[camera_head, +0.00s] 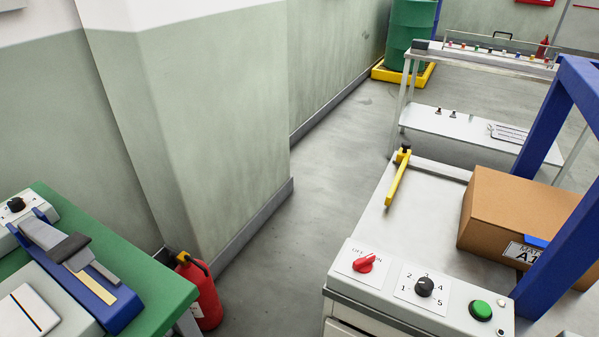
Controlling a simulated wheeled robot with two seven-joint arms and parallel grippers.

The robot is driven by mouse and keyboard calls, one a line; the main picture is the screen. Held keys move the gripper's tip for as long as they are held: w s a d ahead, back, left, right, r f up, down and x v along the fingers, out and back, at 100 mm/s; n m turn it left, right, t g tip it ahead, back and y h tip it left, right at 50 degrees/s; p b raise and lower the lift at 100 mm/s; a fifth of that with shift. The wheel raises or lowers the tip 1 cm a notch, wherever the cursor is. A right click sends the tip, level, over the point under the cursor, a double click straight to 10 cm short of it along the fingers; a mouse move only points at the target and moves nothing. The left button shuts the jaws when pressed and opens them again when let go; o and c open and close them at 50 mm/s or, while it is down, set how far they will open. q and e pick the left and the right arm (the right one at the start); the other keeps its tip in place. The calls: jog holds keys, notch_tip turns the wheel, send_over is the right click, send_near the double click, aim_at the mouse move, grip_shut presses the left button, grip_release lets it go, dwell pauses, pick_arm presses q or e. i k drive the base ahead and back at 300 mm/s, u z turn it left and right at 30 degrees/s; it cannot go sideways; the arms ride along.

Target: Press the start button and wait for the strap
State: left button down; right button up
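The green start button (481,310) sits at the right end of a pale control panel (447,308) at the front of a machine with a white top. On the same panel are a red rotary switch (364,262) and a black numbered dial (425,286). A blue strapping arch (548,125) rises at the right. A cardboard box (515,217) with a white label (521,252) stands against it on the white top. A short blue piece shows on the box by the label; I cannot tell whether it is strap. Neither of my grippers is in view.
A shelf table (465,127) stands behind. Floor between is clear.

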aim_at(480, 308)
jog(key=z, duration=1.45)
